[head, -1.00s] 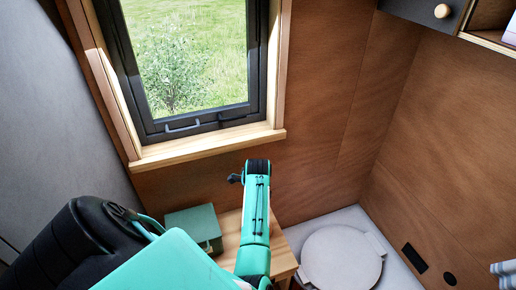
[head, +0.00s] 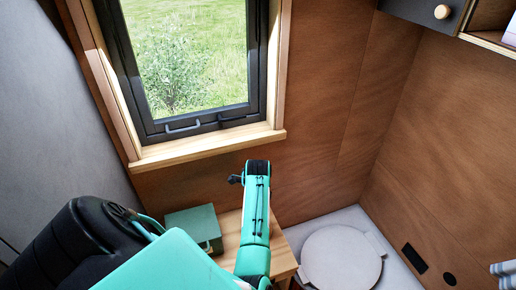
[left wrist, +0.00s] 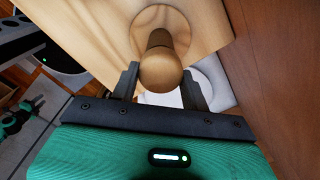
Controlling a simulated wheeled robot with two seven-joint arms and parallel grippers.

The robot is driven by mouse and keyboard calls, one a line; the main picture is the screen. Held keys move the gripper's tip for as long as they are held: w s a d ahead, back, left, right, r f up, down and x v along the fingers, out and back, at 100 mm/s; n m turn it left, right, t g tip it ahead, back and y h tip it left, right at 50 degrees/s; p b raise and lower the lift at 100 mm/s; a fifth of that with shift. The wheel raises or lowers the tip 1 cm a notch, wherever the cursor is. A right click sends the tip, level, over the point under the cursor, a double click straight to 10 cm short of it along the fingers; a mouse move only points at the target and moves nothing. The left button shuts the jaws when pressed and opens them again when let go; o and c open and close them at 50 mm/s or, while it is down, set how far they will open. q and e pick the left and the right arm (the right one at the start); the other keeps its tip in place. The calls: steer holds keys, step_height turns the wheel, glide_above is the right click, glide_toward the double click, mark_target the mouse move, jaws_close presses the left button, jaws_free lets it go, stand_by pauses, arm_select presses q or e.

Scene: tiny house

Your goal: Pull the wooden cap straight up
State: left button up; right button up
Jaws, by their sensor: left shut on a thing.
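The wooden cap (left wrist: 161,70) is a rounded brown knob in the middle of the left wrist view. It has a darker neck and a round wooden base behind it, over a pale wooden surface. My left gripper (left wrist: 160,84) has one dark finger on each side of the cap and is shut on it. In the head view my teal left arm crosses the wooden table, and I cannot make out the cap or the fingertips there. My right gripper is in neither view.
A green box (head: 193,227) stands on the wooden table (head: 284,262), left of my arm. A window with a wooden sill (head: 208,145) is behind. A round white lid (head: 341,258) lies at the right. A dark cabinet (head: 421,12) hangs top right.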

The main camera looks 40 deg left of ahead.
arm_select(q)
steer(key=shift+r, duration=1.8)
